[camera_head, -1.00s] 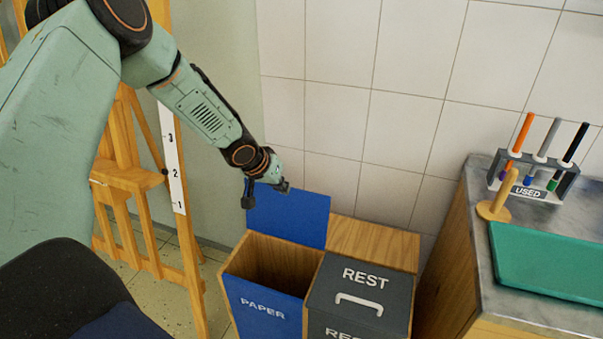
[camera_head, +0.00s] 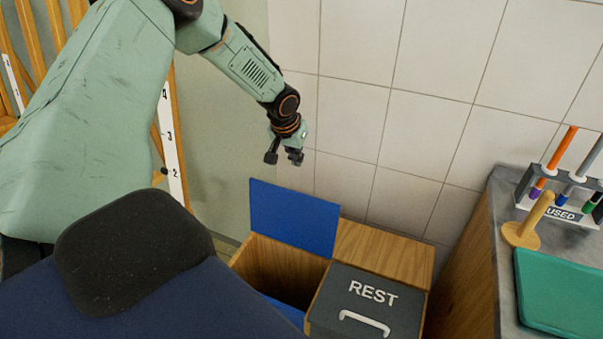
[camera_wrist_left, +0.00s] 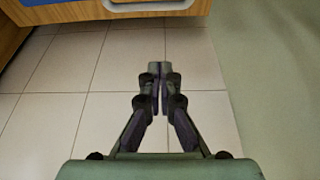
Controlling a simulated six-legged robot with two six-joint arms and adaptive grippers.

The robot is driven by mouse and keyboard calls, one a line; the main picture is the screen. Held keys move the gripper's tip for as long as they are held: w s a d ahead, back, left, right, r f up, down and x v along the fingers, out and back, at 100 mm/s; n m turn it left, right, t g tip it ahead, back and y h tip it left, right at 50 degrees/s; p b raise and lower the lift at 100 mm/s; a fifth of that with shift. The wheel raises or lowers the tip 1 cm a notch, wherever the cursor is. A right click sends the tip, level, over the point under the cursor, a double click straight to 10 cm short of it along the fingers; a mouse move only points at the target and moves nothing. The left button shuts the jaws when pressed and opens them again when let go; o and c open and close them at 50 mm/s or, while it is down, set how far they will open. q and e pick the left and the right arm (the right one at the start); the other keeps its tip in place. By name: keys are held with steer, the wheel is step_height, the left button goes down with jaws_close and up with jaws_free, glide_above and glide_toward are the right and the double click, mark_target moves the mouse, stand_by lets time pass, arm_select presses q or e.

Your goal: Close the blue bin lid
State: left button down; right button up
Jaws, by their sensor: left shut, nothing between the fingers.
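The blue lid (camera_head: 293,217) stands raised at the back of the paper bin (camera_head: 270,260) in the head view. The bin's wooden inside shows open. My left gripper (camera_head: 284,157) is above the lid's upper edge, apart from it in the picture. Its depth relative to the lid is hard to judge. In the left wrist view its fingers (camera_wrist_left: 159,68) are together and empty, over floor tiles. A bit of blue shows at the top left there. My right gripper is not in view.
A dark grey REST lid (camera_head: 365,300) with a white handle is shut beside the open bin. A counter (camera_head: 505,275) with a green mat (camera_head: 560,295) and marker rack (camera_head: 560,205) stands on the right. The tiled wall is close behind.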

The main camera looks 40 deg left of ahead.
arm_select(q)
step_height(320, 180, down, 9)
steer(key=b, duration=0.3)
steer(key=shift+s+d+r, duration=0.15)
steer(key=shift+s+d, duration=0.1)
steer(key=shift+d, duration=0.1)
stand_by(0.4)
